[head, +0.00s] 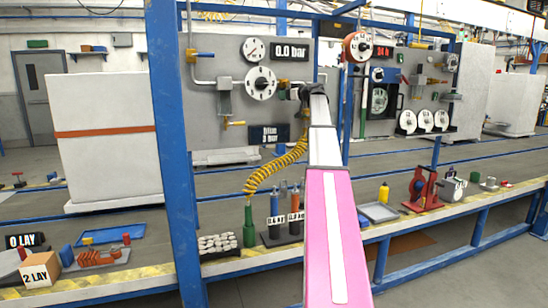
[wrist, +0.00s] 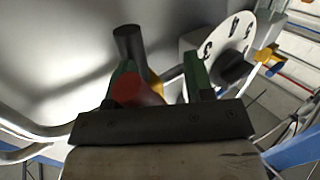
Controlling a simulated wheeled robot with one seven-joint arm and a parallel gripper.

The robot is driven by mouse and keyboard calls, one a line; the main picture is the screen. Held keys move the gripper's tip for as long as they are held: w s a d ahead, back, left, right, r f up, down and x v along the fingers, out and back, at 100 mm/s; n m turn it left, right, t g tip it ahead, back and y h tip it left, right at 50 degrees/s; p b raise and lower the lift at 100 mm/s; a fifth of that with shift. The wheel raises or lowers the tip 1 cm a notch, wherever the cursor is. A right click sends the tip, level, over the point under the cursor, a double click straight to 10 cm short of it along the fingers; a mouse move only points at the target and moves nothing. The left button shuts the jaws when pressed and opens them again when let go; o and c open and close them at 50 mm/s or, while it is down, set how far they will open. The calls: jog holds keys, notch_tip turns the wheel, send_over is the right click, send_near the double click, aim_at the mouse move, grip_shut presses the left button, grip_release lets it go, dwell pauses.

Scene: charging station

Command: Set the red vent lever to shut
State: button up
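My gripper (head: 308,92) is at the grey panel, at the end of my pink and white arm. It also shows in the wrist view (wrist: 157,70), with its two dark green fingers apart. A red rounded part (wrist: 137,91), which looks like the red vent lever, lies between the fingers, close to the left one. There is a gap between it and the right finger. I cannot tell whether it touches the left finger. A black cylinder (wrist: 128,42) stands just beyond it. The lever is hidden by my gripper in the head view, and its angle cannot be read.
A white dial with a dark knob (wrist: 232,70) is close on the right in the wrist view. The panel (head: 215,105) carries gauges, a 0.0 bar display (head: 290,52) and pipes. A yellow coiled hose (head: 272,172) hangs below my gripper. A blue post (head: 172,150) stands left.

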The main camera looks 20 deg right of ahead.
jog(key=s+d+m, duration=0.1)
jog(key=s+d, duration=0.4)
jog(key=s, duration=0.4)
jog(key=a+f+m+g, duration=0.1)
jog(key=a+f, duration=0.3)
jog(key=f, duration=0.5)
jog(key=s+a+f+m+g+h, duration=0.1)
jog(key=a+f+g, duration=0.1)
jog(key=a+f, duration=0.3)
jog(key=a+f+m+g, duration=0.1)
jog(key=a+f, duration=0.4)
jog(key=f, duration=0.8)
jog(key=shift+s+a+f+h, duration=0.15)
jog(key=shift+s+a+h, duration=0.05)
jog(key=shift+a+h, duration=0.1)
